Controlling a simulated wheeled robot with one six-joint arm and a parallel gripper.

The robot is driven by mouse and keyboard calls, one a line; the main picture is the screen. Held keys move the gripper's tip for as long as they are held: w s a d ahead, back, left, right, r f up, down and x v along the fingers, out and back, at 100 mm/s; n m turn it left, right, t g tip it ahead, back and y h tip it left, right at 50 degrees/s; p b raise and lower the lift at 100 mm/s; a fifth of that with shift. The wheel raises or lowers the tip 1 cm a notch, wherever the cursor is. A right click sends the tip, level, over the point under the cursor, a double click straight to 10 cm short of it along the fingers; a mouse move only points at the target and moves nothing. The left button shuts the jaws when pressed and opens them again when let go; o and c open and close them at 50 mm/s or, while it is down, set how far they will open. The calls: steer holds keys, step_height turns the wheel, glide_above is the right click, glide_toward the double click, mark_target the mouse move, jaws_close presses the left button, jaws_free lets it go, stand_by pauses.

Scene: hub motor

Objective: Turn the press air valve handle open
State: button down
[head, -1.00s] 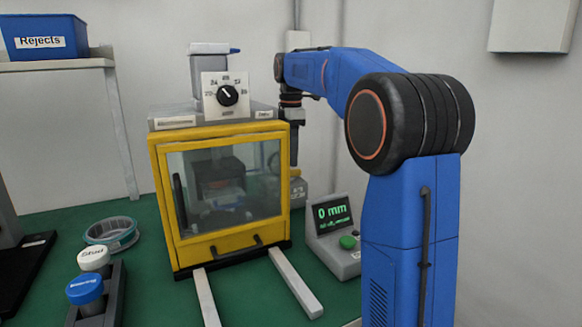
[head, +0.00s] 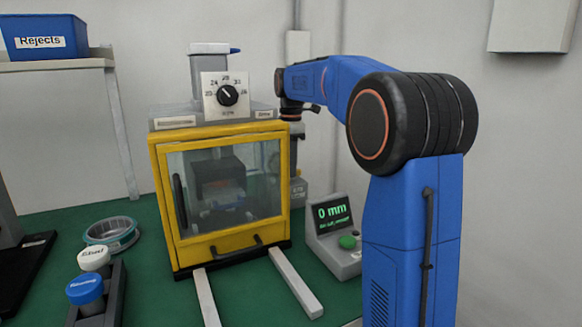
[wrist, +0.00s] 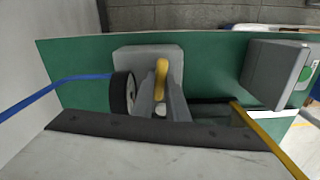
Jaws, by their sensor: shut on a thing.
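In the wrist view the yellow valve handle (wrist: 161,78) stands between the two grey fingers of my gripper (wrist: 162,98), which is shut on it. The handle is on a grey valve body (wrist: 138,58), with a round gauge (wrist: 122,92) close to its left. In the head view my arm reaches to the right rear of the yellow-framed press (head: 282,200). My fingertips and the handle cannot be made out there. Part of the grey valve body (head: 299,188) shows beside the press.
A blue hose (wrist: 55,92) runs left of the gauge. The press top carries a dial (head: 227,95). A display box (head: 336,238) with a green button stands right of the press. Two pale rails (head: 296,284) extend in front. A Rejects bin (head: 42,37) sits on the left shelf.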

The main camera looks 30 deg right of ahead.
steer(key=shift+m, duration=0.3)
steer(key=m, duration=0.3)
steer(key=shift+m, duration=0.3)
steer(key=m, duration=0.3)
steer(key=shift+m, duration=0.4)
steer(key=m, duration=0.4)
steer(key=shift+m, duration=2.1)
steer(key=c, duration=1.7)
jaws_free()
steer(key=shift+c, duration=0.2)
